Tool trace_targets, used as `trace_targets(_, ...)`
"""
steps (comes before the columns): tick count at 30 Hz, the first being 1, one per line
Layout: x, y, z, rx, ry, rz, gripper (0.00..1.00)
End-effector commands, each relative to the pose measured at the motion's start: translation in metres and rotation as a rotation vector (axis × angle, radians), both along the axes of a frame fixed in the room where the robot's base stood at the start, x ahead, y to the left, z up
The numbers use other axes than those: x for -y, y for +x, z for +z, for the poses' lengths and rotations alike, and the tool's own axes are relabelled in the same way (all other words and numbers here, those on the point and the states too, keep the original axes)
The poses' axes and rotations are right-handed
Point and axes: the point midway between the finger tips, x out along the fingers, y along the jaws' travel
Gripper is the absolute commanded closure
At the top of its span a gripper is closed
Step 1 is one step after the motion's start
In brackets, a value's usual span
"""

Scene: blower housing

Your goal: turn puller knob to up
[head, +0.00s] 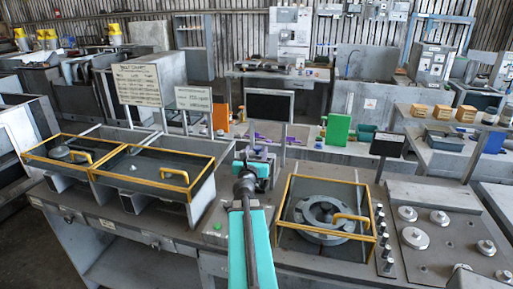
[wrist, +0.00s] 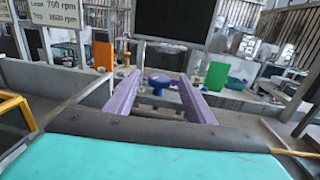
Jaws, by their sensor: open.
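My gripper (wrist: 159,74) shows in the wrist view as two purple fingers, spread apart with nothing held between them. A blue knob-like thing (wrist: 158,86) with a rounded top appears between the fingers in that view. I cannot tell how far beyond them it is, or its turn position. No readable label marks the puller knob. In the head view my gripper (head: 258,152) is at the far end of my teal arm, over the bench middle; its fingers are hard to make out. Several round metal knobs, one of them here (head: 414,238), sit on a plate at the right.
A yellow-framed tray (head: 205,172) stands left of my arm. A yellow-framed box with a metal ring (head: 322,217) stands to the right. A dark screen (head: 269,106) and a green panel (head: 338,130) are beyond. Small upright pegs (head: 383,238) line the right box.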

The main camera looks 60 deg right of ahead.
Motion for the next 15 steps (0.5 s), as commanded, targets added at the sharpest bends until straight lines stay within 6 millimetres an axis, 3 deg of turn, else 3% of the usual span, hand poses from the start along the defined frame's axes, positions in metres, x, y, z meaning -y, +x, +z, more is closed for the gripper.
trace_targets(9, 0.027, 0.006, 0.000, 0.000, 0.000, 0.002, 0.51)
trace_targets(15, 0.034, 0.007, 0.000, 0.000, 0.000, 0.002, 0.51)
